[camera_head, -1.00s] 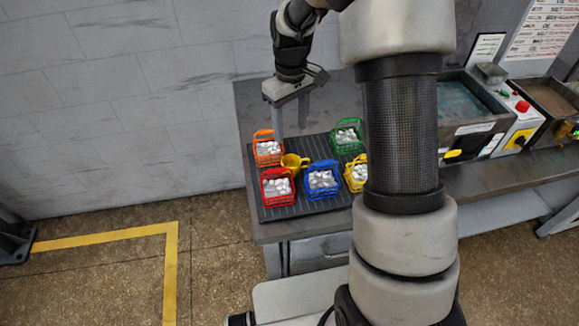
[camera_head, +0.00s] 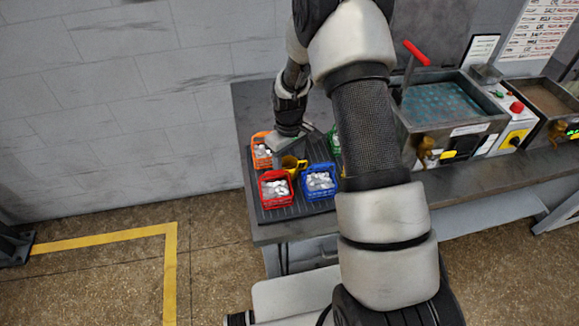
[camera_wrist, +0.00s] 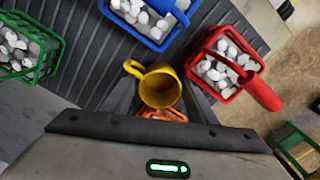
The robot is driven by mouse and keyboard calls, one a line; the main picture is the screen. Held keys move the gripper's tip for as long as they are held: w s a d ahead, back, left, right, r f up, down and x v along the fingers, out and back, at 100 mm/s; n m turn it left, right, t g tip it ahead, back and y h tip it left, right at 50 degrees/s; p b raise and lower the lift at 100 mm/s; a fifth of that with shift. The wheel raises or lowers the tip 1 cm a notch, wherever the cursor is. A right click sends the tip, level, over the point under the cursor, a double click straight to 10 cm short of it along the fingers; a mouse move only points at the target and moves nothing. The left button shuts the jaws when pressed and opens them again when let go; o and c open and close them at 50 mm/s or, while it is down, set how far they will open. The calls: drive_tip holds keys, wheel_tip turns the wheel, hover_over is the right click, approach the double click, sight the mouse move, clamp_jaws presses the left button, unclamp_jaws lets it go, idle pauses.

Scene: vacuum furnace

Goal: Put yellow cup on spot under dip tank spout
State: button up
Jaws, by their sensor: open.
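The yellow cup (camera_head: 290,166) stands upright on the dark ribbed mat (camera_head: 300,209), among small baskets. In the wrist view the cup (camera_wrist: 159,88) is seen from above, empty, with its handle toward the upper left. My gripper (camera_wrist: 160,98) is open, with one finger on each side of the cup; I cannot tell whether they touch it. In the head view my gripper (camera_head: 290,150) is low over the mat at the cup. The dip tank (camera_head: 448,104) holds blue-green liquid, and a brass spout (camera_head: 425,152) is on its front. The spot under the spout is not clearly visible.
A red basket (camera_head: 275,190), blue basket (camera_head: 320,181), orange basket (camera_head: 261,151) and green basket (camera_wrist: 30,48), holding pale pieces, stand close around the cup. A control box with a red button (camera_head: 517,107) stands right of the tank. The bench's back left (camera_head: 255,98) is clear.

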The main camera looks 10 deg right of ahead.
drive_tip(key=shift+f, duration=0.1)
drive_tip(key=shift+c, duration=0.3)
drive_tip(key=c, duration=0.9)
